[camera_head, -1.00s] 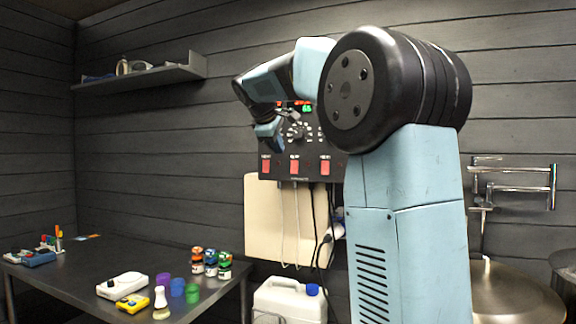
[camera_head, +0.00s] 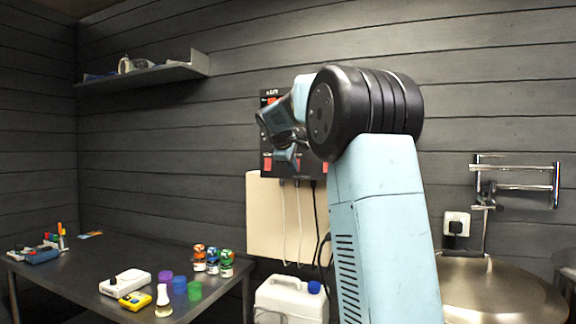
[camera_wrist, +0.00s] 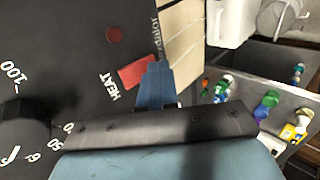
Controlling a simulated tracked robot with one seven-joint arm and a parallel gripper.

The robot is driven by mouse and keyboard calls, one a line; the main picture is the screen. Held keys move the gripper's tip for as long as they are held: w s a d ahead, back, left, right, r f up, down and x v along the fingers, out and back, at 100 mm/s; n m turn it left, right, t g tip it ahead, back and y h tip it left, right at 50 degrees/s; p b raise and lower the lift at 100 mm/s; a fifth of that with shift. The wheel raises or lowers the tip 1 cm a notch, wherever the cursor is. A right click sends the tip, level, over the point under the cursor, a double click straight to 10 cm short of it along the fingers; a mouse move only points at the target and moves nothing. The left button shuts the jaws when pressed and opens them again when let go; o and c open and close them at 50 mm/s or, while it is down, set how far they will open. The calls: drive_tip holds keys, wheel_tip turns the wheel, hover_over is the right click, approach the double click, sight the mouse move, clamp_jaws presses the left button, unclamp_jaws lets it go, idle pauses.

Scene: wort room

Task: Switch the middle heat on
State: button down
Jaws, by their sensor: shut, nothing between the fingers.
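A black control panel (camera_head: 266,142) hangs on the wall with red heat switches along its lower edge. The left switch (camera_head: 267,164) shows; the middle one is mostly hidden behind my gripper (camera_head: 289,156). In the wrist view a red rocker marked HEAT (camera_wrist: 137,72) sits near the panel's edge. My shut, empty gripper (camera_wrist: 155,72) has its tips at or just in front of that rocker's side; I cannot tell whether they touch. Which way the rocker is tipped is unclear. A black dial (camera_wrist: 22,122) with a printed scale lies left of it.
A cream board (camera_head: 262,225) with hanging cables is below the panel, above a white canister (camera_head: 288,300). A dark table (camera_head: 75,268) with bottles and small instruments stands left. A metal vessel lid (camera_head: 495,288) and wall socket (camera_head: 456,229) are right.

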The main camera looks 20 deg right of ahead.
drive_tip(key=shift+w+d, duration=0.15)
drive_tip(key=shift+w+d+f, duration=0.1)
drive_tip(key=shift+d+f, duration=0.05)
idle(0.4)
drive_tip(key=shift+r, duration=0.2)
drive_tip(key=shift+r, duration=0.75)
